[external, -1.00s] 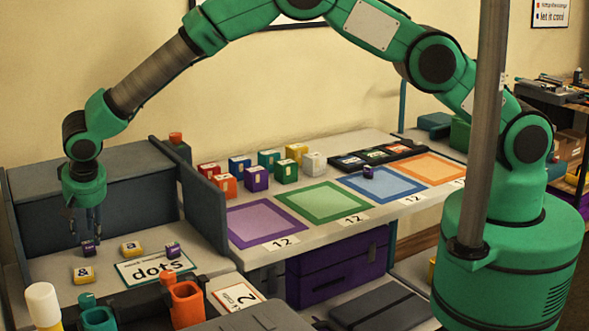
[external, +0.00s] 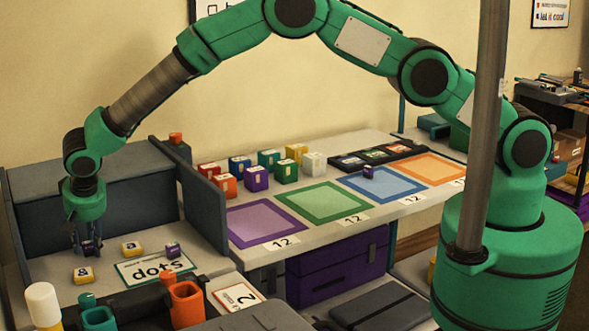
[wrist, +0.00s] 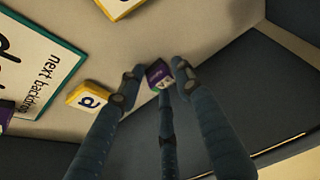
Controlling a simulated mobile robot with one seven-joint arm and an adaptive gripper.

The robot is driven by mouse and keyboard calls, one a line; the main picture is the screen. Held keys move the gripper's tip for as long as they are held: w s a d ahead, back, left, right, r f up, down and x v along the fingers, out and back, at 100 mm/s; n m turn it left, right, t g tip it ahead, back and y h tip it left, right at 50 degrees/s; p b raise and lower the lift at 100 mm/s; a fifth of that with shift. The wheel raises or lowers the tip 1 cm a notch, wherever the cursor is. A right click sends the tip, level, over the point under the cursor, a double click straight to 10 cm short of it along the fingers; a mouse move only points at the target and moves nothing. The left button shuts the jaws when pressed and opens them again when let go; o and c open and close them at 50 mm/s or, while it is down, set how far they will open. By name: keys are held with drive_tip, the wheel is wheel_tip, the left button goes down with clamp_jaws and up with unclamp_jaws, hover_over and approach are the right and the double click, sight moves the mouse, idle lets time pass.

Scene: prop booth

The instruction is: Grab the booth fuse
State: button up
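No thing in view is clearly marked as the booth fuse. A small dark purple block (external: 93,248) with a white label is at the tips of my gripper (external: 87,244), low over the left counter. In the wrist view, the block (wrist: 158,76) is between the fingertips of my gripper (wrist: 157,80). One finger is very close on its right, another lies below it, and the left fingertip is near its left side. I cannot tell whether the fingers press on it. Its lower part is partly hidden by the fingers.
Two yellow blocks (external: 83,275) (external: 132,248) and another purple block (external: 172,250) are close by, near the "dots" card (external: 155,267). A dark panel (external: 90,205) rises behind. An orange cup (external: 186,303) stands in front. Coloured squares (external: 322,201) lie to the right.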

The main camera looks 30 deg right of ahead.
sight(88, 243)
drive_tip(key=c, duration=0.8)
drive_tip(key=shift+r, duration=0.15)
drive_tip(key=shift+r+p, duration=0.45)
drive_tip(key=shift+r, duration=1.1)
drive_tip(key=shift+s+d+r, duration=0.15)
drive_tip(key=shift+r, duration=0.05)
drive_tip(key=s+d, duration=0.3)
drive_tip(key=d, duration=0.1)
drive_tip(key=s+d+p, duration=0.1)
drive_tip(key=s+d, duration=0.2)
drive_tip(key=d, duration=0.1)
drive_tip(key=s+d+r, duration=0.1)
drive_tip(key=s+d, duration=0.2)
drive_tip(key=d, duration=0.1)
drive_tip(key=shift+d+r, duration=0.1)
drive_tip(key=shift+d, duration=0.25)
